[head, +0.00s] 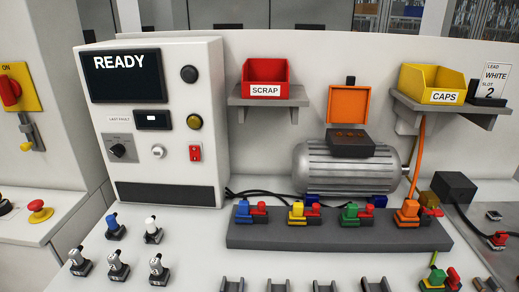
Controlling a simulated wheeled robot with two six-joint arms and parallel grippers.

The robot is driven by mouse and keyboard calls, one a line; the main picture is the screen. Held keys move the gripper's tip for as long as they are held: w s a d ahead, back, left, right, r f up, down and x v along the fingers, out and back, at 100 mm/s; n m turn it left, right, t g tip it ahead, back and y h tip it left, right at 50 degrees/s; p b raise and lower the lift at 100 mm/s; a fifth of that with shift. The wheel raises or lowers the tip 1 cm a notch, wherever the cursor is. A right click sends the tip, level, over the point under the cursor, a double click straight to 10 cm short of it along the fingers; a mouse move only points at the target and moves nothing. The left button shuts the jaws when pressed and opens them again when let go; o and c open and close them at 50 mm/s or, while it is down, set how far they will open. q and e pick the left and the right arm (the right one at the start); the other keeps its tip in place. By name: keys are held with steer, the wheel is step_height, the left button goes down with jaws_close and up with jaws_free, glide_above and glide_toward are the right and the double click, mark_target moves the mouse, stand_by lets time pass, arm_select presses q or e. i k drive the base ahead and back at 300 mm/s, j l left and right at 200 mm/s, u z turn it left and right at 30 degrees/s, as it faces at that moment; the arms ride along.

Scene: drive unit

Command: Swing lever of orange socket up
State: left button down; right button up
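The orange socket (409,211) is at the right end of the grey block on the bench, below the motor's right end. An orange cable (417,160) rises from it past the motor. A red lever (429,212) sits right beside it, low and close to the block. The lever's exact angle is too small to tell. Neither of my grippers is in view, and nothing touches the orange socket or its lever.
Blue (243,211), yellow (297,212) and green (350,213) sockets with red levers share the grey block (280,236). Behind stands a ribbed motor (330,175). A red scrap bin (265,78) and yellow caps bin (430,84) sit on shelves. A panel reads READY (125,75).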

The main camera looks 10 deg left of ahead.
mark_target(436, 212)
steer(key=l+u, duration=0.1)
steer(key=l, duration=0.5)
steer(key=l+u, duration=0.1)
steer(key=l, duration=1.1)
steer(key=k+l+u, duration=0.15)
steer(key=l, duration=0.4)
steer(key=l+u, duration=0.1)
steer(key=l, duration=0.5)
steer(key=k+l+u, duration=0.1)
steer(key=l, duration=0.5)
steer(key=l+z, duration=0.2)
steer(key=z, duration=1.3)
